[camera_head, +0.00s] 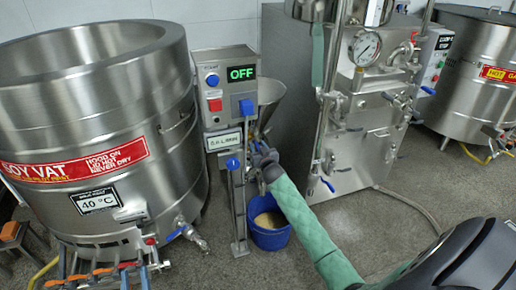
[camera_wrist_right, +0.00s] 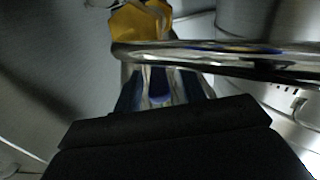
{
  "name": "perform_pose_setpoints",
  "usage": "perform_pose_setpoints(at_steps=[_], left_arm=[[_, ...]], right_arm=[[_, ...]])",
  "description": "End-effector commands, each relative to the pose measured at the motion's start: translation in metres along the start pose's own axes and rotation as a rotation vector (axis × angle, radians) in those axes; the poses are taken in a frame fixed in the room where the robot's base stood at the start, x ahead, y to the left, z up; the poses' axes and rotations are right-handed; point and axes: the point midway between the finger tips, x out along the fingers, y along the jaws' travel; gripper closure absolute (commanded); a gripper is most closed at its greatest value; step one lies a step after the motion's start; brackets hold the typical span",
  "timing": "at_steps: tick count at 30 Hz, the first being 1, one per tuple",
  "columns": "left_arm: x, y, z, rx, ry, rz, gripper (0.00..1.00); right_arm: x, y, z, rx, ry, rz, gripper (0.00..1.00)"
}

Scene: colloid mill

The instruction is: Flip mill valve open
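The mill's grey control box (camera_head: 226,88) shows OFF on a green display in the head view. Its steel funnel (camera_head: 266,98) is beside the box. A blue knob (camera_head: 233,163) tops a post in front of it. My right arm's green sleeve reaches in from the lower right. My right gripper (camera_head: 262,157) is at the mill's outlet below the funnel, above the blue bucket (camera_head: 268,238). The valve handle cannot be told apart from the gripper there. In the right wrist view, a blue part (camera_wrist_right: 160,88) shows between the blurred fingers; grasp is unclear. I cannot make out my left gripper.
A large steel vat (camera_head: 95,115) with a red label stands at the left. A steel machine with a pressure gauge (camera_head: 365,47) stands right of my right gripper. A metal bar (camera_wrist_right: 215,55) crosses close to the fingers. Grey floor (camera_head: 440,190) is open at the right.

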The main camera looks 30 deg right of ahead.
Motion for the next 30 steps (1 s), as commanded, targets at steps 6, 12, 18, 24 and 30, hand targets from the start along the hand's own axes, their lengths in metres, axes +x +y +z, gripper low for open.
perform_pose_setpoints(at_steps=[6,12,18,24,30], left_arm=[[0.000,0.000,0.001,0.000,-0.002,0.001,0.69],[0.000,0.000,0.001,0.000,-0.003,0.000,0.69],[-0.015,-0.001,0.038,-0.015,-0.135,-0.011,0.69],[-0.042,-0.002,0.091,-0.030,-0.321,-0.021,0.69],[-0.077,-0.002,0.140,-0.050,-0.506,-0.031,0.69]], right_arm=[[0.000,0.000,0.000,0.000,0.000,0.000,1.00],[0.000,0.000,0.000,0.000,0.000,-0.001,1.00],[0.000,0.000,-0.001,-0.002,0.000,-0.019,1.00],[0.001,0.002,-0.002,-0.003,0.002,-0.048,1.00],[0.001,0.003,-0.003,-0.003,0.003,-0.077,1.00]])
